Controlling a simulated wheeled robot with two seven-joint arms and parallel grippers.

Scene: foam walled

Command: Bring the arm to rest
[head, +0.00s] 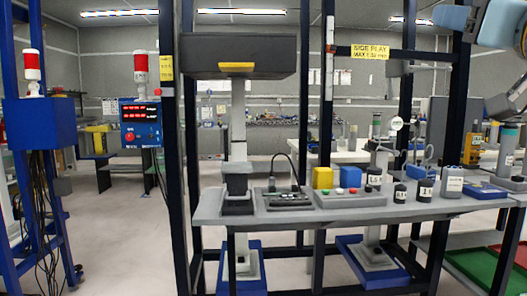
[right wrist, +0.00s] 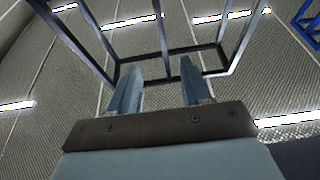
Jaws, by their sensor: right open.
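My right arm (head: 500,24) comes into the head view at the top right corner, raised high above the bench. Its blue and dark links are cut off by the picture's edge. In the right wrist view, my right gripper (right wrist: 158,78) is open, its two pale blue fingers spread apart with nothing between them. It points up toward the ceiling and the dark overhead frame. My left gripper is not in view.
A grey bench (head: 300,210) holds several small weights, a yellow block (head: 322,178) and instruments. A dark blue frame post (head: 328,100) stands near my right arm, with a yellow sign (head: 370,52) on its crossbar. Open floor (head: 130,230) lies at the left.

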